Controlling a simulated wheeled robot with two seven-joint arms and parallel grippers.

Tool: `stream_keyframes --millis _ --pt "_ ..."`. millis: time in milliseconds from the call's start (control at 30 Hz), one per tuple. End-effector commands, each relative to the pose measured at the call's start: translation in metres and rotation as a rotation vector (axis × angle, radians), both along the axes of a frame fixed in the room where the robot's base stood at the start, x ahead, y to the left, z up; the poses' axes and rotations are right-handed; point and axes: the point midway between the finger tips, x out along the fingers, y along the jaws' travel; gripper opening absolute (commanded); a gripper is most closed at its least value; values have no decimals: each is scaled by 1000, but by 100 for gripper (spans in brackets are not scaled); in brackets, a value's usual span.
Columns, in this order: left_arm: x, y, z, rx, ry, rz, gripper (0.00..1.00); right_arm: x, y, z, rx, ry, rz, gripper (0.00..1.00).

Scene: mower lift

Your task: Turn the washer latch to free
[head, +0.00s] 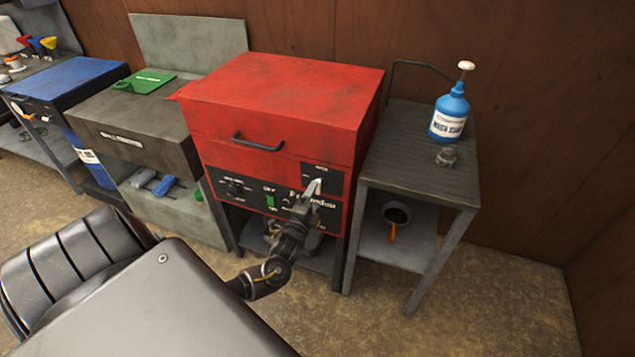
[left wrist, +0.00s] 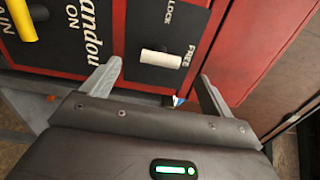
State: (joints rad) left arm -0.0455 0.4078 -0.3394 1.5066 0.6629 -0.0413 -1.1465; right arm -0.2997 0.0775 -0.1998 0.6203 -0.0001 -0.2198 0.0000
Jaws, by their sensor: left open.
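The red washer (head: 275,95) stands against the wall with its lid down and a black control panel on its front. Its latch, a short cream lever (left wrist: 162,58), shows in the left wrist view on a black plate (left wrist: 150,25) marked LOCK and FREE. The lever's right end lies beside the word FREE. My left gripper (head: 314,187) is at the right part of the panel and partly hides the latch plate in the head view. In the left wrist view its fingers (left wrist: 160,72) are spread either side of the lever, with visible gaps to it. My right gripper is not in view.
A yellow knob (left wrist: 22,20) sits at the panel's left in the wrist view. A grey bench (head: 140,125) stands left. Floor at right is clear.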

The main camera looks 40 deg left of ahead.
Motion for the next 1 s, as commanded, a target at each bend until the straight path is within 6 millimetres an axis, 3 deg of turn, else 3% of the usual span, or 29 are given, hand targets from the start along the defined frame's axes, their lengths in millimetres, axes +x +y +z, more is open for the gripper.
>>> stream_keyframes --millis 133,333,1000 --pt "-26 -9 -1 -1 1 -1 86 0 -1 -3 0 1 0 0" --pt "-44 -16 0 0 0 0 86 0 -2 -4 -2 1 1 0" --pt "-46 -17 0 -16 -7 0 86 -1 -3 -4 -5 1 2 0"
